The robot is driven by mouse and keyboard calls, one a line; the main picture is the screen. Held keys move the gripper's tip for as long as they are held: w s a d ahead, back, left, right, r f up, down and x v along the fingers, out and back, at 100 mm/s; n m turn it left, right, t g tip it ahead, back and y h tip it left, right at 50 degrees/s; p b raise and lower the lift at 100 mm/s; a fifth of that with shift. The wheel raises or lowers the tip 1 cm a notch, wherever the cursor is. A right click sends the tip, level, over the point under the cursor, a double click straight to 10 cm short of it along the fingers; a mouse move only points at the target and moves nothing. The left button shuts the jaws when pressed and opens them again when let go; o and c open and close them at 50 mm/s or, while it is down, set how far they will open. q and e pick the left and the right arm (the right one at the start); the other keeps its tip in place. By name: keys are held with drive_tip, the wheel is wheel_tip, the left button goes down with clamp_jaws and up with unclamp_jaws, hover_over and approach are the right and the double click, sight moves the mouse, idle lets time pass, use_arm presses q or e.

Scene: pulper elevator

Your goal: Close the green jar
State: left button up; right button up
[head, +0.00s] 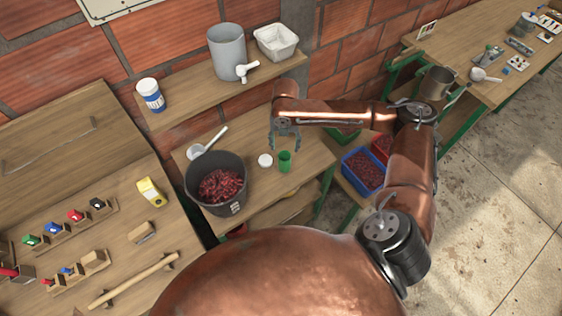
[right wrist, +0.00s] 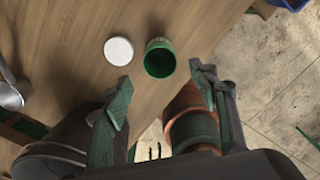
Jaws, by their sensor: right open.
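The green jar (head: 285,161) stands upright and uncovered on the wooden bench. In the right wrist view I look into the open mouth of the jar (right wrist: 160,59). A round white lid (head: 265,160) lies flat on the bench just left of the jar, apart from it; the lid also shows in the right wrist view (right wrist: 118,51). My right gripper (head: 285,142) is open and empty above the bench, near the jar. In the right wrist view its two fingers (right wrist: 160,90) are spread apart, with the jar beyond them. My left gripper is not in view.
A dark bucket of red cherries (head: 204,198) stands left of the lid, with a white ladle (head: 207,143) behind it. A shelf (head: 190,98) above carries a grey container (head: 227,52). Blue (head: 365,168) and red crates sit lower right of the bench.

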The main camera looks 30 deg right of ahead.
idle(0.5)
drive_tip(key=s+a+f+m+y, duration=0.1)
drive_tip(key=s+a+f+m, duration=0.2)
drive_tip(key=a, duration=0.1)
drive_tip(key=s+a+f+m+t+y, duration=0.1)
drive_tip(key=s+a+f+m, duration=0.1)
drive_tip(key=a+f+m, duration=0.1)
drive_tip(key=s+a+f+m+t+y, duration=0.1)
drive_tip(key=s+a+f+m, duration=0.2)
drive_tip(key=a+f, duration=0.2)
drive_tip(key=shift+s+a+m, duration=0.3)
drive_tip(key=shift+s+a, duration=0.05)
drive_tip(key=shift+a, duration=0.5)
drive_tip(key=s+d+f+m+t+h, duration=0.1)
drive_tip(key=s+d+f+m+h, duration=0.1)
drive_tip(key=s+d+f+m, duration=0.4)
drive_tip(key=s+d+f+m+t+h, duration=0.1)
drive_tip(key=s+d+m, duration=0.7)
drive_tip(key=m, duration=0.3)
drive_tip(key=s+d+f+m+g, duration=0.1)
drive_tip(key=s+f, duration=0.2)
drive_tip(key=f, duration=1)
drive_tip(key=s+f+g, duration=0.1)
drive_tip(key=s+f, duration=0.2)
drive_tip(key=f, duration=1)
drive_tip(key=s+f+g+b, duration=0.1)
drive_tip(key=s+f, duration=1.6)
drive_tip(key=s, duration=0.3)
drive_tip(key=shift+d, duration=0.25)
